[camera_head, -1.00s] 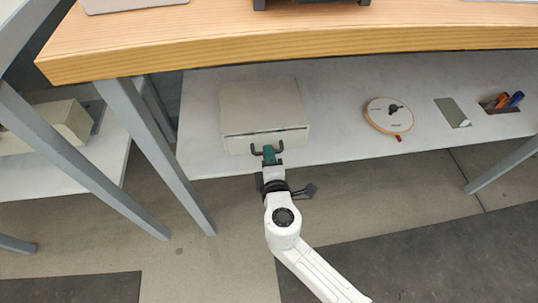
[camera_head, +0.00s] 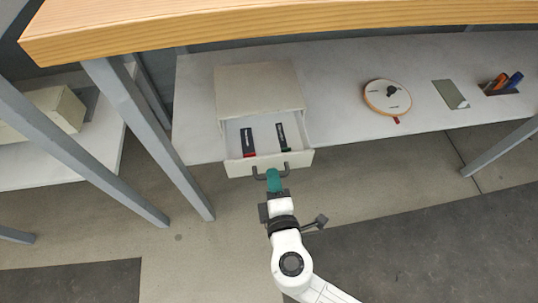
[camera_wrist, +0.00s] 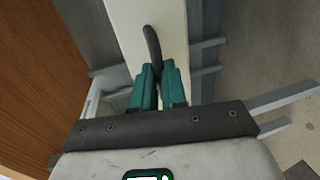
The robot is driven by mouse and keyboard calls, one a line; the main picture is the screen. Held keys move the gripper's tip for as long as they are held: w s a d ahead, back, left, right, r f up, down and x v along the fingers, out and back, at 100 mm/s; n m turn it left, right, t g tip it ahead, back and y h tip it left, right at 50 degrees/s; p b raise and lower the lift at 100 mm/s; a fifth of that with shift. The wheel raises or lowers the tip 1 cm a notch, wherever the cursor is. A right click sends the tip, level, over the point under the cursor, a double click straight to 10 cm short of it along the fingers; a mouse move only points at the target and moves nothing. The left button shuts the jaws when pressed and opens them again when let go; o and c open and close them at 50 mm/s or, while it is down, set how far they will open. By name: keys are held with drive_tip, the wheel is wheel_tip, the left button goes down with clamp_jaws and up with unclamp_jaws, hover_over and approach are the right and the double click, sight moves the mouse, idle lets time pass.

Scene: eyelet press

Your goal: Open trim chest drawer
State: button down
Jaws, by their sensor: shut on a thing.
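The trim chest (camera_head: 258,88) is a cream box on the white lower shelf under the wooden bench. Its drawer (camera_head: 297,161) stands pulled out toward me. Two dark bar-shaped items lie inside, one with a red end (camera_head: 248,142) and one with a green end (camera_head: 283,138). My gripper (camera_head: 273,175) with teal fingers is shut on the dark drawer handle (camera_head: 258,173) at the middle of the drawer front. In the wrist view the teal fingers (camera_wrist: 158,88) close around the handle (camera_wrist: 152,45), and part of it is hidden between them.
On the shelf (camera_head: 345,120) to the right are a round orange-rimmed disc (camera_head: 387,97), a grey-green plate (camera_head: 449,94) and a holder with orange and blue handles (camera_head: 503,83). The bench edge (camera_head: 300,22) overhangs above. A grey bench leg (camera_head: 145,135) stands left. Floor in front is clear.

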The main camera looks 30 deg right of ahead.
drive_tip(key=v, duration=0.2)
drive_tip(key=shift+s+a+f, duration=0.1)
drive_tip(key=shift+s+f, duration=0.15)
drive_tip(key=shift+s, duration=0.1)
drive_tip(key=c, duration=1.2)
unclamp_jaws()
drive_tip(key=shift+o, duration=0.2)
drive_tip(key=p+v, duration=0.2)
drive_tip(key=v, duration=0.8)
drive_tip(key=shift+s, duration=0.35)
drive_tip(key=shift+a+r, duration=0.15)
